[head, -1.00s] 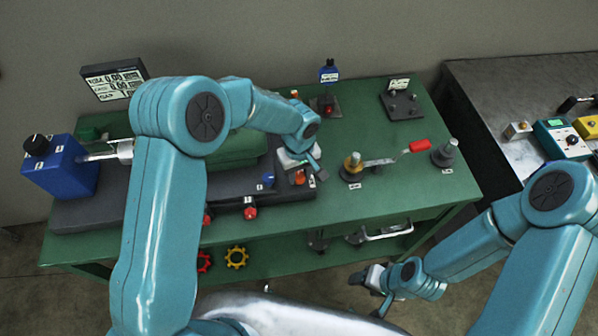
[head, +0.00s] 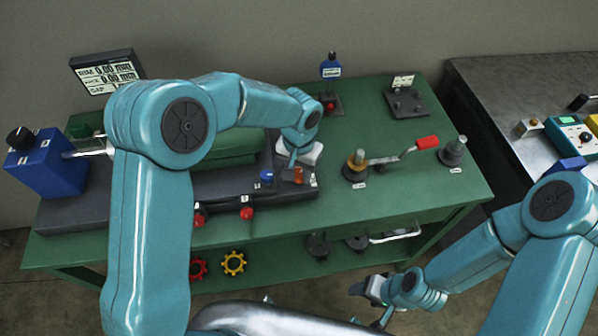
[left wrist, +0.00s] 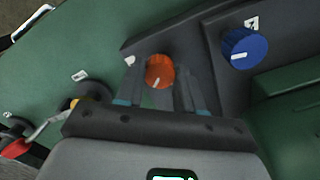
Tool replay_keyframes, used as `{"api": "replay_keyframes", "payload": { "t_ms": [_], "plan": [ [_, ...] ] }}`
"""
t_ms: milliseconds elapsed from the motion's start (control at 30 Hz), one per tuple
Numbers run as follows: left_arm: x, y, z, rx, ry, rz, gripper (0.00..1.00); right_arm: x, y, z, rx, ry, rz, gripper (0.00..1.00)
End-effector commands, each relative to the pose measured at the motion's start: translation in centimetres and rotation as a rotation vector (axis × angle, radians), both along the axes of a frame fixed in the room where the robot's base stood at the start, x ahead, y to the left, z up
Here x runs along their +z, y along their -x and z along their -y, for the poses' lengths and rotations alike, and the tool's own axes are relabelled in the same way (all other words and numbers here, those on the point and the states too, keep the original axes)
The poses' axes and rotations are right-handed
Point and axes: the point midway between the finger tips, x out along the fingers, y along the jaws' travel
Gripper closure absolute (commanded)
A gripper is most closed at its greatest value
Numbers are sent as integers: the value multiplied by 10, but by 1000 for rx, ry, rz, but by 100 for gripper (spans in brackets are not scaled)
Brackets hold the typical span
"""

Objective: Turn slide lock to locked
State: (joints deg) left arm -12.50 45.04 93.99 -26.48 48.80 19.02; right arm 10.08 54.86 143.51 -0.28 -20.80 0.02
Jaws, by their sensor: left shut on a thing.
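The orange knob (head: 298,175) sits at the right end of the dark machine base and also shows in the left wrist view (left wrist: 160,71), its white pointer line toward the lower left. My left gripper (head: 294,164) is shut on the orange knob, one finger on each side in the left wrist view (left wrist: 160,88). A blue knob (head: 266,176) with a white line is beside it, also in the left wrist view (left wrist: 244,48). The knob labels are too small to read. My right gripper (head: 374,299) hangs low in front of the bench, away from the knobs; its jaw opening is unclear.
The green bench (head: 395,195) holds a crank with a red handle (head: 428,142) to the right of the knobs. Two red knobs (head: 246,213) are on the base's front. A blue box (head: 45,165) is at the left. A metal table (head: 490,85) stands at right.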

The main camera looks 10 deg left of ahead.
Motion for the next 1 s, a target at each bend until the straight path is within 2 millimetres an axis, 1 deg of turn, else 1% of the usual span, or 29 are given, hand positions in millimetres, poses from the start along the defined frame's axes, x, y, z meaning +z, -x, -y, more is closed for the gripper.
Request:
{"api": "replay_keyframes", "payload": {
  "t_ms": [100,500,700,1000],
  "plan": [
    [-1,-3,0,-110,1,10,94,-5,0,0,0,0,0,39],
    [0,-3,1,-463,2,11,94,-11,0,0,0,0,0,39],
    [1,-3,2,-590,2,12,94,-11,0,0,0,0,0,39],
    [1,-2,2,-691,2,11,94,-12,0,0,0,0,0,39]
  ]
}}
